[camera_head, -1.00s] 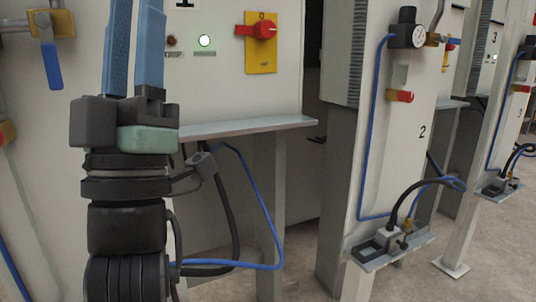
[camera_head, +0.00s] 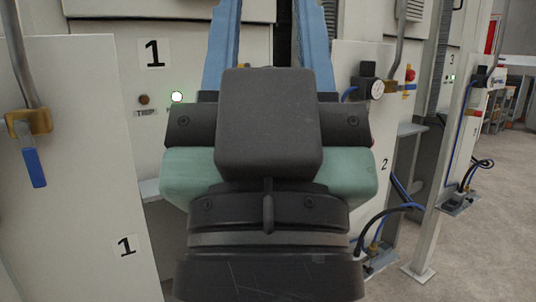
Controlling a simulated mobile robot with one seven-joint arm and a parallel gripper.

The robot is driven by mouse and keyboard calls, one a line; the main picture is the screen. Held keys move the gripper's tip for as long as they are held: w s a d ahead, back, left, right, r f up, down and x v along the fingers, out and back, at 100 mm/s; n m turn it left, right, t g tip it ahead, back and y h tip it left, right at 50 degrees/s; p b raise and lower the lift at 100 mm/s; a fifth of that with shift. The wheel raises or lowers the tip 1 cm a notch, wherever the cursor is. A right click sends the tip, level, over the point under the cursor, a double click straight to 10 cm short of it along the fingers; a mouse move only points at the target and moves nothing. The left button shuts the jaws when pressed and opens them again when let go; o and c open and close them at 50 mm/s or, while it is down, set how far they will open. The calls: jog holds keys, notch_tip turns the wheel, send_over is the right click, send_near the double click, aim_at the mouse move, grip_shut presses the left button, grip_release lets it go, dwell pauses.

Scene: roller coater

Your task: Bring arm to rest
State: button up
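My gripper (camera_head: 272,22) fills the middle of the head view, close to the camera and pointing up and away. Its two blue fingers stand well apart, with a clear gap in which the panel and a dark slot behind show. It is open and holds nothing that I can see; the fingertips run out of the top of the picture. My dark and green gripper body hides much of the machine front behind it. I see no contact with the machine.
A blue-handled valve (camera_head: 34,165) is at the left. Open floor (camera_head: 490,235) lies at the far right.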

notch_tip(320, 180, up, 26)
jog(key=p, duration=2.3)
jog(key=shift+p, duration=0.4)
